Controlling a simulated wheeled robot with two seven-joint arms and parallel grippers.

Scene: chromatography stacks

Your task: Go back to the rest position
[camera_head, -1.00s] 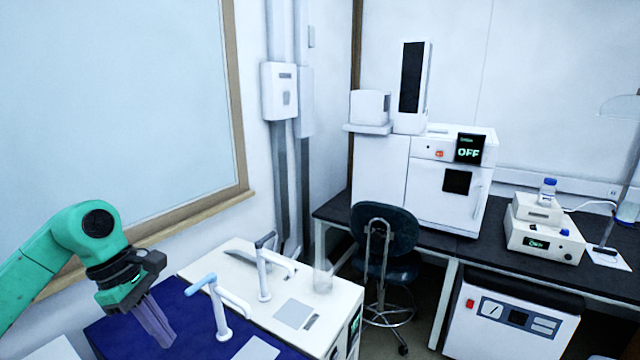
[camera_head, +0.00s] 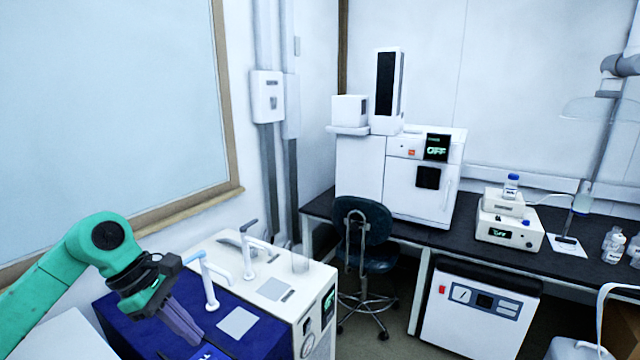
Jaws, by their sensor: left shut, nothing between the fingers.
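My left gripper (camera_head: 190,338) is on a green arm that comes in from the left. Its fingers are shut and hold nothing. It points down and to the right, over or in front of the dark blue top of a bench unit (camera_head: 118,318); I cannot tell whether it touches. My right gripper is not in view.
The black bench (camera_head: 460,240) carries a large white instrument (camera_head: 400,180) and a stacked device (camera_head: 508,232) with bottles nearby.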

